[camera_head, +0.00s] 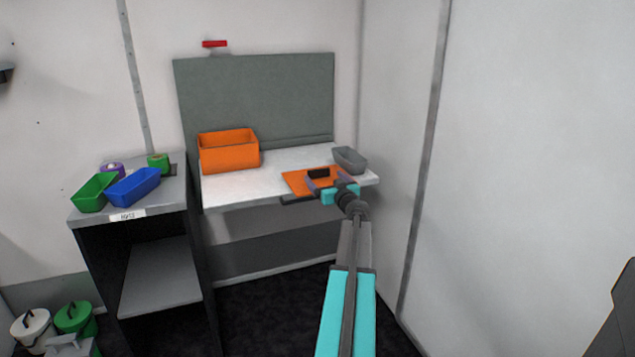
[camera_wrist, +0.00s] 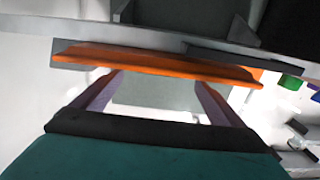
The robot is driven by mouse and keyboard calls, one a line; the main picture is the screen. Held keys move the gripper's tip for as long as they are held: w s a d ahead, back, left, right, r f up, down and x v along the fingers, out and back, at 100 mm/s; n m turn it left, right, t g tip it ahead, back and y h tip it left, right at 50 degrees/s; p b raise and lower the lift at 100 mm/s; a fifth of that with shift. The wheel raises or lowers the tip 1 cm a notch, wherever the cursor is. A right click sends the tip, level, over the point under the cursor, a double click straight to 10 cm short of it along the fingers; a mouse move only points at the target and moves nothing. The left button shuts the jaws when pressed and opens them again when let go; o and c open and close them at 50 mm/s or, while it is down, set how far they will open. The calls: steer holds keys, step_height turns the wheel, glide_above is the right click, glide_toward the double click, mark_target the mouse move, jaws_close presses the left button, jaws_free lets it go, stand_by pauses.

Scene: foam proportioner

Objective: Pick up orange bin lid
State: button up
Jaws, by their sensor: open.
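The orange bin lid (camera_head: 298,182) lies flat on the white table at its front right, with a dark block-shaped handle (camera_head: 318,173) on top. My gripper (camera_head: 326,180) is at the lid, with its two purple-grey fingers apart on either side of the handle in the head view. In the wrist view the lid (camera_wrist: 160,62) shows as an orange strip across the fingertips of my gripper (camera_wrist: 155,78). I cannot tell whether the fingers touch the lid or the handle. My gripper hides part of the lid.
An orange bin (camera_head: 229,157) stands at the table's back left. A grey bin (camera_head: 350,159) stands close right of the lid. The white table (camera_head: 243,186) has clear space left of the lid. A side shelf holds green (camera_head: 94,193) and blue (camera_head: 134,188) bins.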

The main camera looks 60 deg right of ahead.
mark_target(319, 171)
steer(key=shift+b+x, duration=0.65)
steer(key=shift+x, duration=1.85)
steer(key=c, duration=1.2)
steer(key=shift+r, duration=0.25)
steer(key=shift+r+p, duration=0.9)
steer(key=shift+r, duration=0.55)
steer(key=shift+s+a+r, duration=0.1)
steer(key=shift+r, duration=0.15)
steer(key=w+a+r+p+v, duration=0.1)
steer(key=p+v, duration=0.2)
steer(key=v, duration=1.2)
steer(key=shift+s+a, duration=0.2)
steer(key=shift+a, duration=0.25)
steer(key=shift+r, duration=0.1)
